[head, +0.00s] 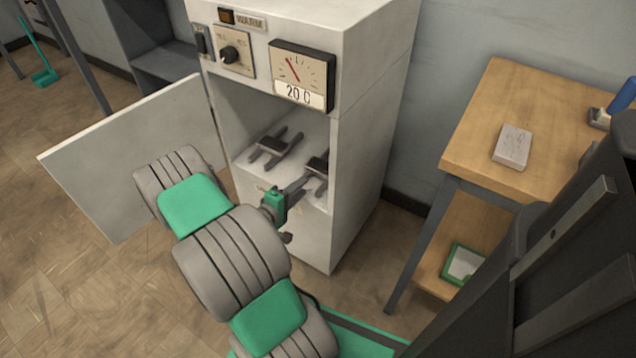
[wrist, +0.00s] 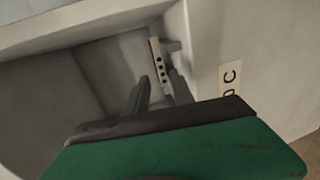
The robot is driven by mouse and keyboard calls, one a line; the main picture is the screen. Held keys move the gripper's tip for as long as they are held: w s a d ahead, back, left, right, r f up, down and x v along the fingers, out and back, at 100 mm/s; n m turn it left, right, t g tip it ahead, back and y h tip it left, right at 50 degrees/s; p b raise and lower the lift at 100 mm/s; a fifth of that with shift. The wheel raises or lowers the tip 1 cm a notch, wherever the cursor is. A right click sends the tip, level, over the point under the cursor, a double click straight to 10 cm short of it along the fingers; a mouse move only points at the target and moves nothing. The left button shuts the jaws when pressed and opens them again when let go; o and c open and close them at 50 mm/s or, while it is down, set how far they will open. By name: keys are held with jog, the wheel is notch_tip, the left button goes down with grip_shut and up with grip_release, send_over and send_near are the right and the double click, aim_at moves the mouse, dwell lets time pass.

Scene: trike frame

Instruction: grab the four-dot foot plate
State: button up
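The four-dot foot plate (wrist: 159,62) shows in the wrist view as a pale strip with a column of dark dots, edge-on, inside the cabinet. A grey bar sticks out from its far end. My gripper (wrist: 160,77) is open, its two dark fingers apart, with the strip just beyond and between the tips. I cannot tell whether they touch it. In the head view, my gripper (head: 304,183) reaches into the cabinet opening at a dark forked part (head: 317,168), whose dots are not visible there. Another dark forked part (head: 274,147) lies to its left.
The white warming cabinet (head: 366,130) reads 20 C, and its door (head: 130,150) stands open to the left. The cabinet's side walls bound the opening closely. A wooden table (head: 480,130) with a pale block (head: 512,146) stands to the right.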

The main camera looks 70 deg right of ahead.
aim_at(318, 174)
jog(key=b+x, duration=0.2)
jog(key=x, duration=0.7)
grip_shut()
dwell(0.4)
dwell(0.8)
notch_tip(318, 174, up, 3)
jog(key=shift+f+p, duration=0.1)
jog(key=shift+p, duration=1.05)
jog(key=shift+f, duration=0.15)
